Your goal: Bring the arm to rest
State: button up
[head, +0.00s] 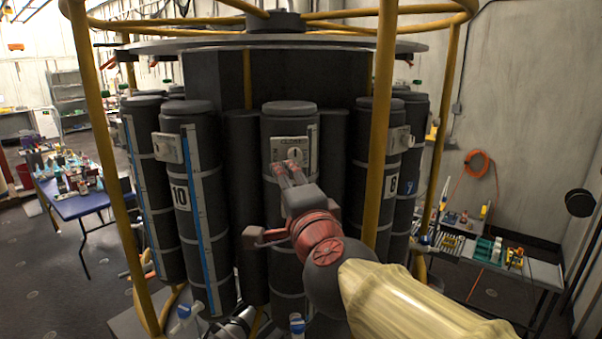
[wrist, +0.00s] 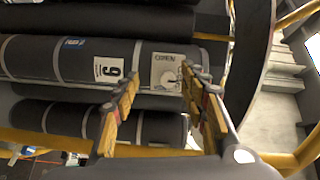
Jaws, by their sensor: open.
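My arm reaches in from the lower right of the head view. My gripper (head: 287,169) is in front of the middle dark canister (head: 289,121), just below its switch plate (head: 301,143). In the wrist view my gripper (wrist: 162,82) has its two yellow-and-dark fingers spread apart with nothing held between them. Beyond them lies a canister (wrist: 75,60) with a label like 9 and a plate (wrist: 167,68) that seems to read OPEN, with a round knob partly behind the right finger. I cannot tell whether the fingers touch it.
Yellow frame posts (head: 380,120) and a top ring surround the canister rosette, with one post just right of my gripper. Canister 10 (head: 185,150) stands to the left. A blue table (head: 85,205) with bottles is at left, a tool bench (head: 540,272) at right.

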jog(key=s+a+f+n+g+y, duration=0.3)
jog(key=s+a+f+n+g, duration=0.15)
jog(key=a+f+n, duration=0.35)
jog(key=s+d+f+n+g, duration=0.3)
jog(key=s+d+f+n, duration=0.15)
jog(key=s+f, duration=0.4)
jog(key=s+d+f+g+h+b, duration=0.1)
jog(key=s+d+f, duration=0.3)
jog(key=d, duration=0.4)
jog(key=s+d+f+n+g+h+b, duration=0.1)
jog(key=s+d+f+h, duration=0.3)
jog(key=d+f, duration=0.3)
jog(key=s+d+f+g+h+b, duration=0.1)
jog(key=s+d+f, duration=0.3)
jog(key=d, duration=0.5)
jog(key=shift+s+d+f+g+h, duration=0.35)
jog(key=shift+s+d+f+h, duration=0.05)
jog(key=shift+f+h, duration=0.45)
